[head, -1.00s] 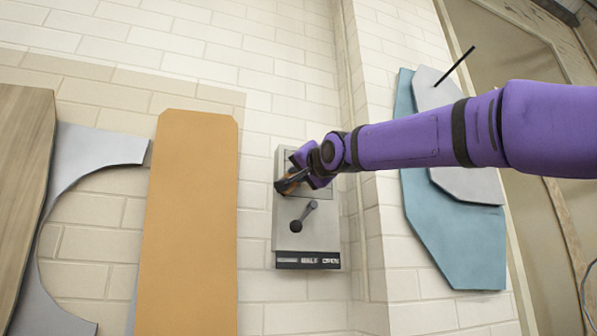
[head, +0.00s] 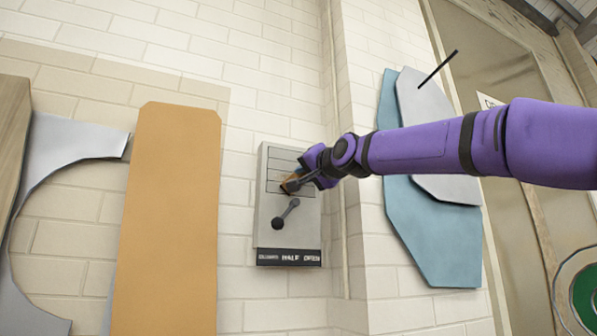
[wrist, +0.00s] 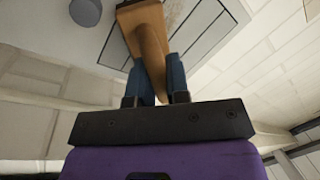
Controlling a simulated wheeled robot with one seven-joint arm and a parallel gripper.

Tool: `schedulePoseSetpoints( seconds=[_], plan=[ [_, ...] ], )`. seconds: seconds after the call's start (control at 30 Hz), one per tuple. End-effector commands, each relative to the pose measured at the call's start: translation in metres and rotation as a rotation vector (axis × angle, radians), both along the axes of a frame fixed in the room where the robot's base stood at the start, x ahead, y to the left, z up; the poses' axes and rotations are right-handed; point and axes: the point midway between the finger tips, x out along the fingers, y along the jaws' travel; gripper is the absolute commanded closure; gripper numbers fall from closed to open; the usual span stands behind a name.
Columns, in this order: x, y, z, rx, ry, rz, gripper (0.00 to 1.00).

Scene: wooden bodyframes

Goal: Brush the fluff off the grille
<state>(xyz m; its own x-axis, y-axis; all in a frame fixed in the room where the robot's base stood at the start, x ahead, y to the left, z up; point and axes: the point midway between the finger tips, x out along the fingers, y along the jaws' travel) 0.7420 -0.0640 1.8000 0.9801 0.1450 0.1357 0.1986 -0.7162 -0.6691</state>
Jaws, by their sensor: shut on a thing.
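The grille (head: 284,158) is a set of dark slat lines in the upper part of a grey wall panel (head: 268,205). Its slats (wrist: 203,32) also show at the top of the wrist view. My gripper (head: 300,181) is in front of the grille's lower right part. It is shut on a brush with a tan wooden handle (wrist: 148,38), held between the dark blue fingers. The brush (head: 289,184) points at the grille; its bristle end is hidden, and I cannot tell whether it touches. A brownish speckled patch (wrist: 175,13) beside the brush may be fluff.
A lever with a round dark knob (head: 277,223) sticks out below the grille, close under my gripper. A dark label strip (head: 289,257) runs along the panel's bottom. An orange board (head: 165,220) stands left; blue (head: 430,240) and grey boards lean right.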

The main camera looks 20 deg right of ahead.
Motion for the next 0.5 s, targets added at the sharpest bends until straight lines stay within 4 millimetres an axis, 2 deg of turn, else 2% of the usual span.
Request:
schedulePoseSetpoints(
  seconds=[0.27, 0.5],
  plan=[
    [0.001, -0.009, 0.000, 0.001, 0.000, 0.000, 1.00],
    [0.001, -0.026, 0.000, 0.002, 0.000, 0.001, 1.00]
  ],
)
